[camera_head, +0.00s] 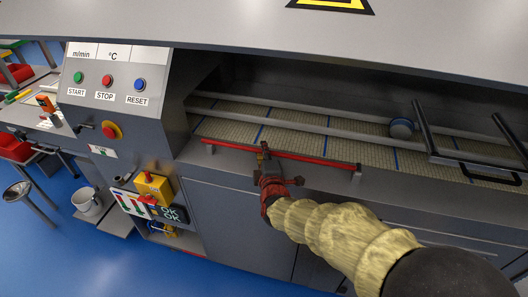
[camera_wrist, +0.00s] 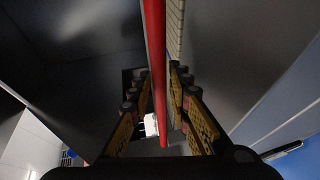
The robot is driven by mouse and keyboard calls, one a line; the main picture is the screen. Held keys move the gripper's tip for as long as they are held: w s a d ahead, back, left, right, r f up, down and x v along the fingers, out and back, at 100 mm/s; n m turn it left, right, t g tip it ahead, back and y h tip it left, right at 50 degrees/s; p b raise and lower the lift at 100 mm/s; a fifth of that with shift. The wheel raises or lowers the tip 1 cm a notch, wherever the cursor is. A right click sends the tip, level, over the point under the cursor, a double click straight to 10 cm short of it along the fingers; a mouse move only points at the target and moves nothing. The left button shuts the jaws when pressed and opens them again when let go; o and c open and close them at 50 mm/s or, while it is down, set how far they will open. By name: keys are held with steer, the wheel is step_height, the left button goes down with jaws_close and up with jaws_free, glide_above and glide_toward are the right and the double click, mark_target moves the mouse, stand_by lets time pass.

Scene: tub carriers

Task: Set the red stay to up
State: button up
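The red stay (camera_head: 315,159) is a long thin red bar. It lies nearly flat along the front edge of the conveyor opening, with a small dark bracket at its right end. My gripper (camera_head: 264,155) is at the bar, left of its middle, and hides a short piece of it. In the wrist view the red bar (camera_wrist: 155,45) runs between the two fingers of my gripper (camera_wrist: 160,80). The fingers look parted, one on each side, with narrow gaps; contact is hard to make out.
Behind the bar is the conveyor belt (camera_head: 285,137) with metal rails. A dark-handled frame (camera_head: 470,160) stands at the right. A control panel (camera_head: 110,85) with coloured buttons is at the left, above a yellow box (camera_head: 154,188). The hood (camera_head: 220,22) overhangs the opening.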

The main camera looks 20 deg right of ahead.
jaws_close()
stand_by(0.6)
